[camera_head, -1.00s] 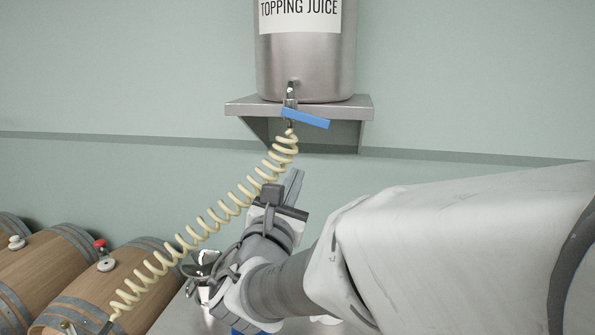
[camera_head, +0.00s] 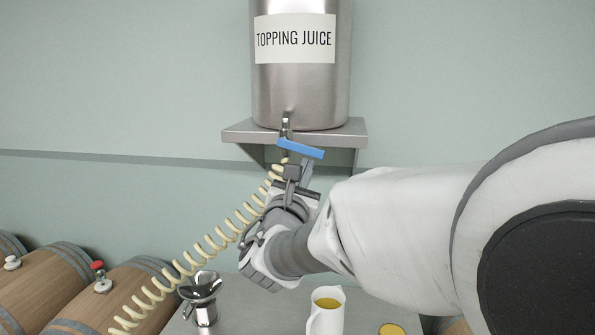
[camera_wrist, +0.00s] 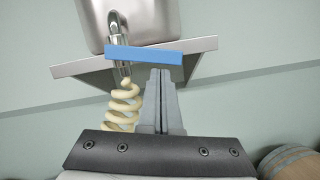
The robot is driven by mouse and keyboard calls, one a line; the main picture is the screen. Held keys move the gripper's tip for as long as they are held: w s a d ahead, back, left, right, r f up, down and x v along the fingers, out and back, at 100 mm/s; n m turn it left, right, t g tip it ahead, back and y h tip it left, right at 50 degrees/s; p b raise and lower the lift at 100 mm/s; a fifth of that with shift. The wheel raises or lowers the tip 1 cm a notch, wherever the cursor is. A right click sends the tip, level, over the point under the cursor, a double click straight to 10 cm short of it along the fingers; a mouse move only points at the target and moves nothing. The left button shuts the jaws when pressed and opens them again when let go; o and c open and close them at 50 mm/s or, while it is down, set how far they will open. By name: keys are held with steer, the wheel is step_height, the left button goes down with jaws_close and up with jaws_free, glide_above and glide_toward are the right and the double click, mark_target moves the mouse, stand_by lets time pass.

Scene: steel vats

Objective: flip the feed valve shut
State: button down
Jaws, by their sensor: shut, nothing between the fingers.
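The feed valve is a metal tap with a blue lever handle (camera_head: 300,148) below the front of the steel vat (camera_head: 300,95) labelled "TOPPING JUICE". The lever points to the right, across the tap, and slopes slightly down. It also shows in the wrist view (camera_wrist: 143,55), right above my fingertips. My gripper (camera_head: 304,166) is shut and empty, just below the right part of the lever. In the wrist view my shut fingers (camera_wrist: 160,75) point up at the lever; I cannot tell whether they touch it. A cream coiled hose (camera_head: 222,236) hangs from the tap.
The vat stands on a steel wall shelf (camera_head: 345,132). Wooden barrels (camera_head: 40,275) lie at the lower left. A steel funnel-topped vessel (camera_head: 203,298) and a white jug (camera_head: 326,310) of yellow liquid stand below my arm. The wall right of the shelf is clear.

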steer(key=shift+d+b, duration=0.1)
steer(key=shift+b, duration=0.25)
steer(key=shift+s+d+r+b, duration=0.1)
steer(key=shift+d+r+b, duration=0.3)
steer(key=shift+r+b, duration=0.8)
steer(key=shift+f+b, duration=0.3)
steer(key=shift+f, duration=0.15)
